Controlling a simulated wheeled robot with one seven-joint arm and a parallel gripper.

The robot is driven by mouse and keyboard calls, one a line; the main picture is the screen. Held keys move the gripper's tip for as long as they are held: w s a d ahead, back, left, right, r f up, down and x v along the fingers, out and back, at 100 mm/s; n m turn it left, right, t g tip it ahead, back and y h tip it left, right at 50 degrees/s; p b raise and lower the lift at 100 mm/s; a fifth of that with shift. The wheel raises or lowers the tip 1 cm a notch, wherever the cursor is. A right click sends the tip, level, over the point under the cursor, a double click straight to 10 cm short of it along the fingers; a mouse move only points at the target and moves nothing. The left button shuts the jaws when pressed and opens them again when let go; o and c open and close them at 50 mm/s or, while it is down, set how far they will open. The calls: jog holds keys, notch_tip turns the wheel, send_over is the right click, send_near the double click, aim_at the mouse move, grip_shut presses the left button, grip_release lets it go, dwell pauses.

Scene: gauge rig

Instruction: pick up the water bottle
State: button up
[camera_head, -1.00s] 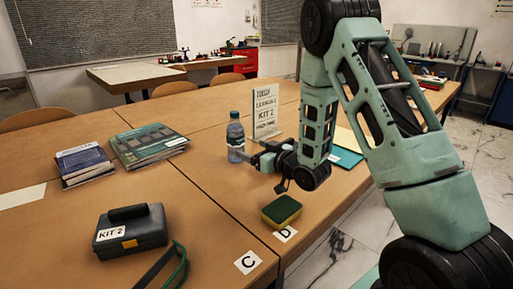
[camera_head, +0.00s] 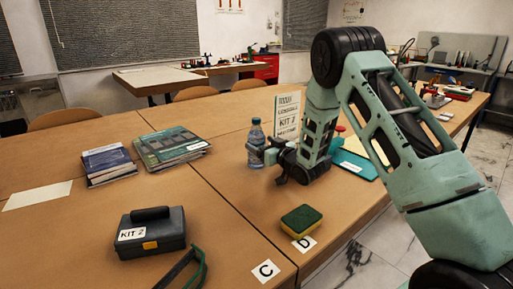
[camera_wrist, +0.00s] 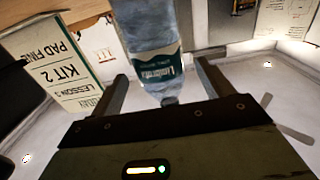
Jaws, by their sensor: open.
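The water bottle (camera_head: 255,144) stands upright on the table in the head view, clear with a blue cap and a dark label. My gripper (camera_head: 270,160) is low beside it, on its right side, with the fingers reaching to the bottle's lower part. In the wrist view the bottle (camera_wrist: 152,50) appears upside down between the two fingers of my gripper (camera_wrist: 162,75). The fingers are spread, with gaps to the bottle on both sides. Part of the fingers is hidden in the head view.
A lesson sign (camera_head: 287,118) stands close behind the bottle. A teal folder (camera_head: 352,165) lies right of my gripper. A sponge (camera_head: 301,220), a dark kit case (camera_head: 151,232) and books (camera_head: 170,146) lie on the table (camera_head: 225,185). Free table lies left of the bottle.

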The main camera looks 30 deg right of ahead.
jog(key=shift+w+a, duration=0.2)
jog(key=shift+w, duration=0.7)
jog(key=shift+w+a, duration=0.15)
jog(key=shift+w, duration=0.75)
jog(key=shift+w+a, duration=0.2)
jog(key=shift+w, duration=0.7)
jog(key=c, duration=1.3)
jog(key=shift+r, duration=0.1)
